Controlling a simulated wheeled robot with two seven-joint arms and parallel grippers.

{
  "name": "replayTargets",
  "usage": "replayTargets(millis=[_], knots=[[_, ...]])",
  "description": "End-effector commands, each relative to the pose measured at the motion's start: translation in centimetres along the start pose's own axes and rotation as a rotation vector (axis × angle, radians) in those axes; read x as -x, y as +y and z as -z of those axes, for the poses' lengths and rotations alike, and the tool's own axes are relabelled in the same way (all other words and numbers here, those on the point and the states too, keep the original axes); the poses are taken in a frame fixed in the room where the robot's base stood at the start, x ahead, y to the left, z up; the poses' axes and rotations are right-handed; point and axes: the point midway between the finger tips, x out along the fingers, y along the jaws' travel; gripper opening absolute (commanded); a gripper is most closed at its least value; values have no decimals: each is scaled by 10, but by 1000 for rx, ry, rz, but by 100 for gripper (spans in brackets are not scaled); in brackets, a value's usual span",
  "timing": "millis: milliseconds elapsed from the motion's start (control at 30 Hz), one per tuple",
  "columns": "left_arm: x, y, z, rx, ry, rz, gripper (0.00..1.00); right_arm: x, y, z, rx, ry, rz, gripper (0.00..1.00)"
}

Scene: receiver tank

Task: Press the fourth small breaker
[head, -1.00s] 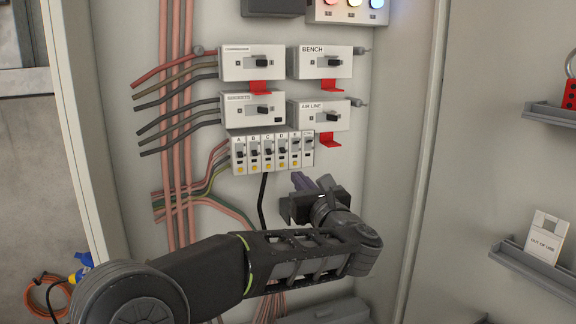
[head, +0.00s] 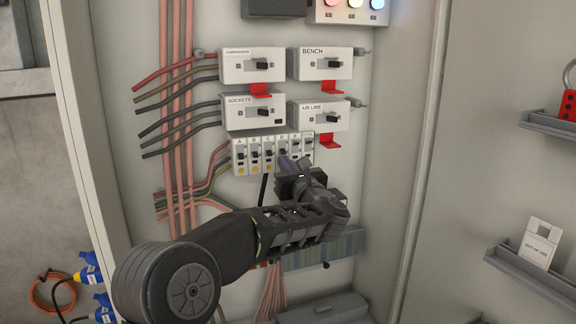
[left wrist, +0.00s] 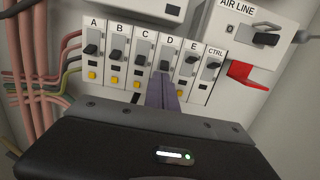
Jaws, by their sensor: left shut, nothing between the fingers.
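A row of small breakers (head: 241,155) marked A to E and CTRL sits below the larger switches. The fourth, D (left wrist: 168,52), shows its label and dark lever in the left wrist view; its lower part is hidden behind my fingers. Breakers C (left wrist: 142,58) and E (left wrist: 192,58) flank it. My left gripper (head: 287,162) is shut and empty, its purple-grey fingers pointing up at the row. In the left wrist view the fingertips (left wrist: 163,84) are just below D's lever; I cannot tell whether they touch. My right gripper is not in view.
Larger switches COMPRESSOR (head: 236,67), BENCH (head: 312,66), SOCKETS (head: 235,112) and AIR LINE (head: 310,115) sit above, some with red tabs (head: 330,140) sticking out. Cables and pipes (head: 180,100) run at left. A cabinet side wall (head: 425,150) stands at right.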

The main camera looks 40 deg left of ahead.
Motion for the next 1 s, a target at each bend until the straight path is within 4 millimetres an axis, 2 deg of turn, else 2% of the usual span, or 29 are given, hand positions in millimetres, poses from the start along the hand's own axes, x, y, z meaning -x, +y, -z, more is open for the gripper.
replayTargets(millis=[1000], knots=[[3, 0, -7, 2, 102, 0, 0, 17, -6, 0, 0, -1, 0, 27]])
